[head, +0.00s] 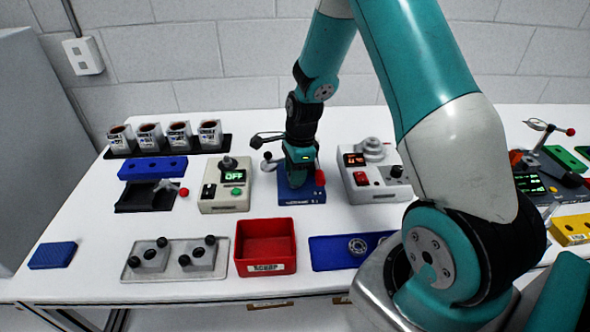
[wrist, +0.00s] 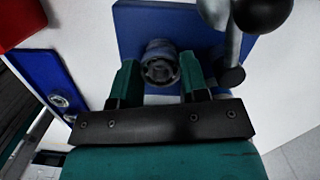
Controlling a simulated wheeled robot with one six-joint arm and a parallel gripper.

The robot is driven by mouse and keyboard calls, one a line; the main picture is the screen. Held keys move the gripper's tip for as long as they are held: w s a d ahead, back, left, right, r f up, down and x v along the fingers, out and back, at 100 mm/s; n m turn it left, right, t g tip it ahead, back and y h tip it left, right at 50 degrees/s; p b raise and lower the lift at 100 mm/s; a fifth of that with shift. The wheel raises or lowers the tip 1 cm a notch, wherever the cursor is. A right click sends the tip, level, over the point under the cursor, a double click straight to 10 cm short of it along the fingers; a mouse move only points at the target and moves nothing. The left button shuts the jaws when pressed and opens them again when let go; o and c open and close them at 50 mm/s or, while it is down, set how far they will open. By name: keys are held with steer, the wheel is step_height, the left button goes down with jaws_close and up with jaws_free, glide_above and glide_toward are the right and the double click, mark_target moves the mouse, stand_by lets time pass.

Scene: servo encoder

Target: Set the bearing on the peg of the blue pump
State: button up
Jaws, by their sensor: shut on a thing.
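The blue pump (head: 302,196) stands mid-table in the head view, with a red knob beside my gripper. Its blue body (wrist: 130,22) fills the top of the wrist view, with a black-knobbed metal lever at the right. My gripper (head: 299,172) is low over the pump. In the wrist view its teal fingers (wrist: 160,78) are shut on a dark grey round part, seemingly the bearing (wrist: 160,62). The peg is hidden, so I cannot tell whether the bearing is around it or above it.
A blue mat (head: 327,254) with another metal ring (head: 357,245) lies in front, next to a red scrap bin (head: 265,225). White devices with displays stand left (head: 225,195) and right (head: 372,182) of the pump. Cups stand at the back left.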

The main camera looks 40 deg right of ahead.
steer(key=shift+f, duration=0.45)
steer(key=o, duration=1.3)
steer(key=shift+o, duration=0.2)
steer(key=shift+r+p, duration=2.35)
steer(key=shift+r, duration=0.65)
